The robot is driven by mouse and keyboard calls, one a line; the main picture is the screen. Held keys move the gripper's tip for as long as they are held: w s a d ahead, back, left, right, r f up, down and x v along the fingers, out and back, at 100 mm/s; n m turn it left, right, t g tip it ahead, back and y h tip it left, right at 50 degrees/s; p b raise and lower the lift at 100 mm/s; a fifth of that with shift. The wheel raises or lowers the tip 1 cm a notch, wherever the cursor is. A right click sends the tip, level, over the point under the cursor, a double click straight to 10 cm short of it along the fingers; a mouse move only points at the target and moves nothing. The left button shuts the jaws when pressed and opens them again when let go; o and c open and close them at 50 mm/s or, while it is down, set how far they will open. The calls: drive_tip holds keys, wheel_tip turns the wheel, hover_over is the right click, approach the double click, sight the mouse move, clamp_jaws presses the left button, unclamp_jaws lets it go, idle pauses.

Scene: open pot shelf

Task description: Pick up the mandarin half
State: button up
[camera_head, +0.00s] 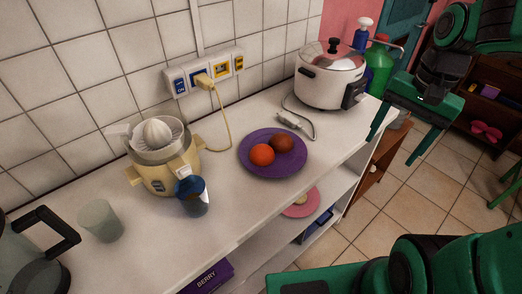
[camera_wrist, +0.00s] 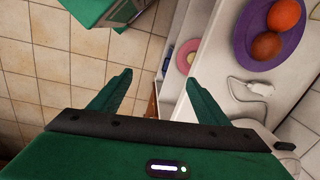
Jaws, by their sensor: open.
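No piece is clearly a mandarin half. A purple plate (camera_head: 250,168) on the counter holds a round orange fruit (camera_head: 262,155) and a darker reddish-brown fruit (camera_head: 284,143); cut faces cannot be made out. A pink plate (camera_head: 298,210) on the shelf below carries a small pale yellowish piece (camera_head: 301,198), too small to identify. The wrist view shows the purple plate (camera_wrist: 248,30) at upper right and the pink plate (camera_wrist: 182,60) just beyond the fingers. My gripper (camera_head: 391,150) is open and empty, pointing down to the right of the shelf unit, apart from both plates; it also fills the lower wrist view (camera_wrist: 174,78).
A cord (camera_head: 296,122) lies beside the purple plate. The counter edge overhangs the lower shelf.

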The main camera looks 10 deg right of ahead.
drive_tip(key=w+a+m+y, duration=0.1)
drive_tip(key=w+a+m, duration=0.2)
drive_tip(key=w+a, duration=0.55)
drive_tip(key=m+g+y, duration=0.1)
drive_tip(key=m+y, duration=0.2)
approach(266, 147)
drive_tip(key=x, duration=0.3)
drive_tip(key=shift+a+f, duration=0.1)
drive_tip(key=shift+f, duration=0.05)
drive_tip(key=shift+x, duration=3.1)
drive_tip(key=c, duration=1.1)
